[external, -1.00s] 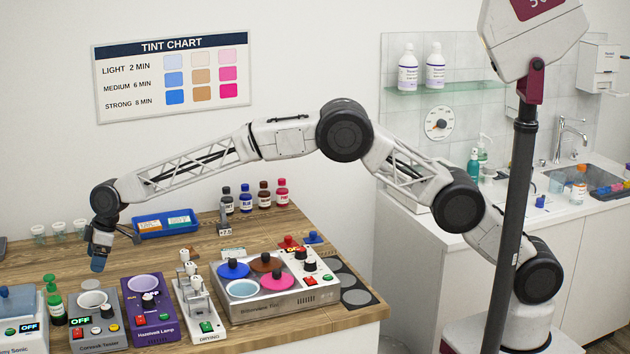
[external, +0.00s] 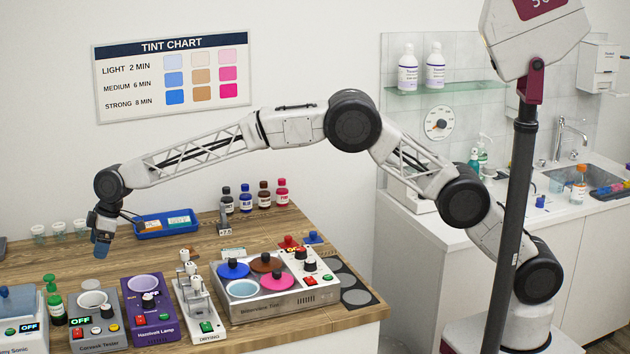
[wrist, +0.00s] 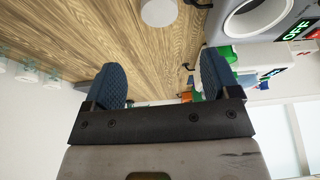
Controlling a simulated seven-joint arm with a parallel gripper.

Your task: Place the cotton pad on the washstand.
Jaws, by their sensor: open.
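My gripper (external: 101,247) is above the left part of the wooden counter, behind the row of devices, pointing down. In the wrist view its two blue padded fingers (wrist: 160,78) are spread wide with nothing between them. I cannot make out a cotton pad for certain. A plain white round thing (wrist: 159,12) is on the wood at the top edge of the wrist view, partly cut off, ahead of the fingers; I cannot tell what it is. The white washstand (external: 457,232) with its sink (external: 606,174) is at the right in the external view, well away from my gripper.
The wooden counter (external: 60,263) holds a purple lamp (external: 150,312), a grey tester (external: 98,325), a warming tray with coloured lids (external: 275,306), a blue tray (external: 166,224) and small cups. A dark pole (external: 517,190) stands before the washstand. Bottles and a cup are near the sink.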

